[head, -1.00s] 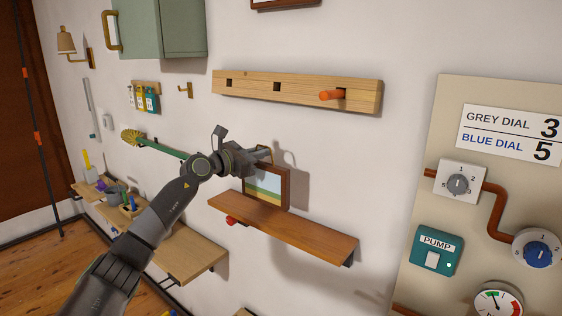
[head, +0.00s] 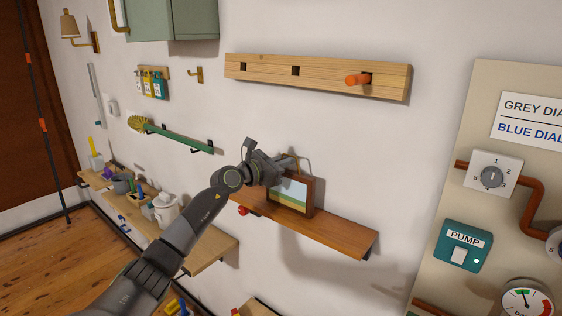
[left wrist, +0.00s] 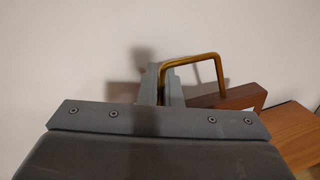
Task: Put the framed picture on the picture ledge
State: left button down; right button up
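The framed picture (head: 291,190) is a small landscape in a dark wood frame with a brass handle on top. It is upright over the left half of the brown wooden picture ledge (head: 335,230); its lower edge looks at or very near the ledge top, and contact is hard to tell. My left gripper (head: 290,163) is at the frame's upper left, shut on the handle. In the left wrist view the brass handle (left wrist: 205,58) runs in between the finger plates, with the frame's top (left wrist: 232,97) to the right and the ledge (left wrist: 290,130) below. My right gripper is out of view.
A red knob (head: 242,211) shows by the ledge's left end. A peg rail (head: 330,75) is above, a green brush (head: 180,138) to the left, and a lower shelf (head: 205,250) below left. A dial panel (head: 450,190) stands at the right. The ledge's right half is clear.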

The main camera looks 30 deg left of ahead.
pick_arm(q)
jog(key=shift+a, duration=0.4)
jog(key=c, duration=2)
grip_release()
jog(key=shift+s, duration=0.1)
jog(key=shift+c, duration=0.2)
jog(key=o, duration=0.4)
jog(key=shift+d+r, duration=0.15)
jog(key=shift+d, duration=0.5)
jog(key=shift+b+v, duration=1.85)
jog(key=shift+v, duration=4.2)
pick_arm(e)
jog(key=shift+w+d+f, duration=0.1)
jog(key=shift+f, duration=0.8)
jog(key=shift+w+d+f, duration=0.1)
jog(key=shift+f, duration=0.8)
pick_arm(q)
jog(key=shift+a, duration=0.2)
